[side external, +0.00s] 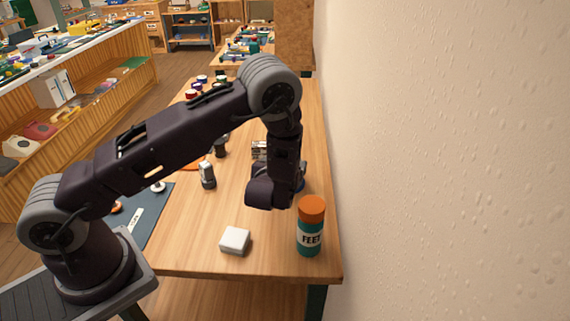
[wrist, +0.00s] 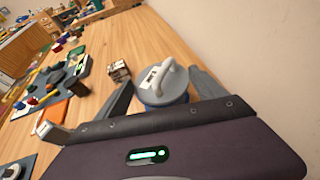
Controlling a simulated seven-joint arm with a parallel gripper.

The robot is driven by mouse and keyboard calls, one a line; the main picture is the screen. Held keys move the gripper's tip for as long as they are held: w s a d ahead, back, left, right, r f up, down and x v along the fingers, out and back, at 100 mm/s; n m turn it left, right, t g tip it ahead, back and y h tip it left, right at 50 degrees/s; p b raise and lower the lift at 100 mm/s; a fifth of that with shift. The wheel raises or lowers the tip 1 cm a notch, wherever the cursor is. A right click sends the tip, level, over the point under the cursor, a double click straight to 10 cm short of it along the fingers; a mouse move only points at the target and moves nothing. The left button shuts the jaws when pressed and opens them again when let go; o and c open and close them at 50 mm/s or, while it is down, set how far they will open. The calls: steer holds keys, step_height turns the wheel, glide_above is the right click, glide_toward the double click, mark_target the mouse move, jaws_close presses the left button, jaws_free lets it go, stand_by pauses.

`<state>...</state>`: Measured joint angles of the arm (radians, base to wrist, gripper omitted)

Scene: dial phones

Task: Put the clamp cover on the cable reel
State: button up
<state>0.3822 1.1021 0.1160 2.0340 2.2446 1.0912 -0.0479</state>
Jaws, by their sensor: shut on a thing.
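A round grey cover with a pale looped handle (wrist: 160,78), which looks like the clamp cover, sits between the fingers of my gripper (wrist: 161,84) in the wrist view. The fingers are wide apart, one on each side of it, and shut on it. Blue shows just under the cover (wrist: 158,100), probably the cable reel; I cannot tell whether the two touch. In the side view a sliver of blue (side external: 301,174) shows behind my wrist, low over the table near the wall. My fingertips and the cover are hidden there.
A teal bottle with an orange cap (side external: 310,228) and a white block (side external: 235,240) stand at the near end of the table. A small metal-looking box (wrist: 118,71) is left of the cover. A small grey-topped item (side external: 207,176) stands left. The wall is close on the right.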

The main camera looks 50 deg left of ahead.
steer(key=shift+f, duration=0.2)
steer(key=shift+f, duration=0.15)
steer(key=o, duration=1.3)
steer(key=shift+o, duration=0.2)
steer(key=shift+r, duration=0.25)
steer(key=v, duration=1.2)
steer(key=s+a+r+n+g+y, duration=0.45)
steer(key=s+a+r+n, duration=0.35)
steer(key=r+n, duration=0.2)
steer(key=s+a+r+n+g+h, duration=0.1)
steer(key=s+r+n+g+h, duration=0.3)
steer(key=s+n, duration=0.6)
steer(key=s+d+r+n+t+h, duration=0.1)
steer(key=s+d+r+n+h, duration=0.1)
steer(key=d, duration=0.5)
steer(key=s+d+r+n+t+h, duration=0.2)
steer(key=s+d+r+n+h, duration=0.1)
steer(key=d+n+h, duration=0.3)
steer(key=shift+s+d+r+n, duration=0.3)
steer(key=shift+s+d+n, duration=0.1)
steer(key=shift+s+n, duration=0.3)
